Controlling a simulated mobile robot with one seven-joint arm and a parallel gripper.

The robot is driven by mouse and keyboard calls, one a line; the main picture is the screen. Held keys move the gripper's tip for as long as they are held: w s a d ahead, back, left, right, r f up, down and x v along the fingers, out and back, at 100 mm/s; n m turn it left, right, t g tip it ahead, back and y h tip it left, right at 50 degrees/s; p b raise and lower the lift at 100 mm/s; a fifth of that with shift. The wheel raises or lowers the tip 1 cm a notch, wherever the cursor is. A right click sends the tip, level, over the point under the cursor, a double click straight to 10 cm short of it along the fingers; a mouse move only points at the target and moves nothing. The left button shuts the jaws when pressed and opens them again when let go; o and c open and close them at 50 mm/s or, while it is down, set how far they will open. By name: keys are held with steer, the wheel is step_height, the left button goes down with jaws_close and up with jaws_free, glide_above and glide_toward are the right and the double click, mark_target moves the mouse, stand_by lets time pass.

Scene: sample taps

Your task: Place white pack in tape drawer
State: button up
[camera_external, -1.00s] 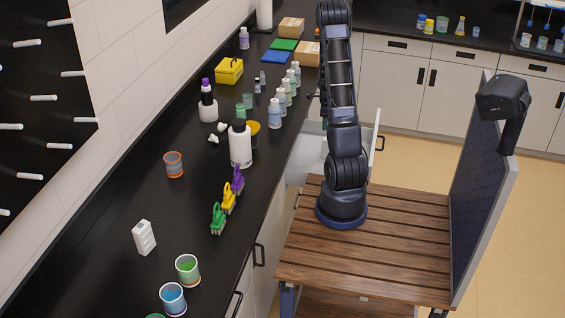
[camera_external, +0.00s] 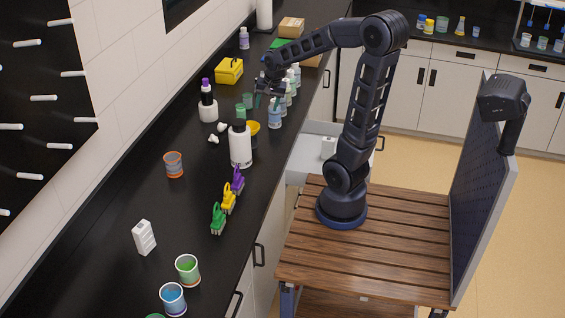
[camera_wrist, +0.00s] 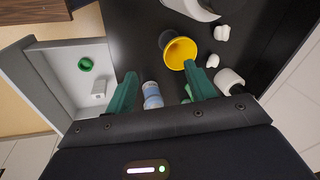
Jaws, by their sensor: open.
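My gripper (camera_external: 267,101) is over the counter among the bottles, away from the drawer. Its green fingers (camera_wrist: 163,84) are spread wide with nothing held. Another white box (camera_external: 143,238) stands on the counter at the near left.
A row of bottles (camera_external: 275,117) stands under and beside my gripper. A large white bottle (camera_external: 240,147) and a yellow cup (camera_wrist: 180,51) are close by. Clamps (camera_external: 228,199) and paint cups (camera_external: 187,269) stand nearer. The counter between the orange cup (camera_external: 174,164) and the clamps is clear.

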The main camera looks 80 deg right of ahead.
steer(key=s+a+r+n, duration=0.2)
steer(key=s+a+n, duration=0.1)
steer(key=a+n, duration=0.2)
steer(key=s+a+r+n+t, duration=0.1)
steer(key=s+a+r+n, duration=0.2)
steer(key=a, duration=0.6)
steer(key=s+a+r+n, duration=0.2)
steer(key=s+a+n, duration=0.3)
steer(key=a+n, duration=0.2)
steer(key=shift+r+t+y, duration=0.3)
steer(key=shift+r+t, duration=0.05)
steer(key=shift+t, duration=0.05)
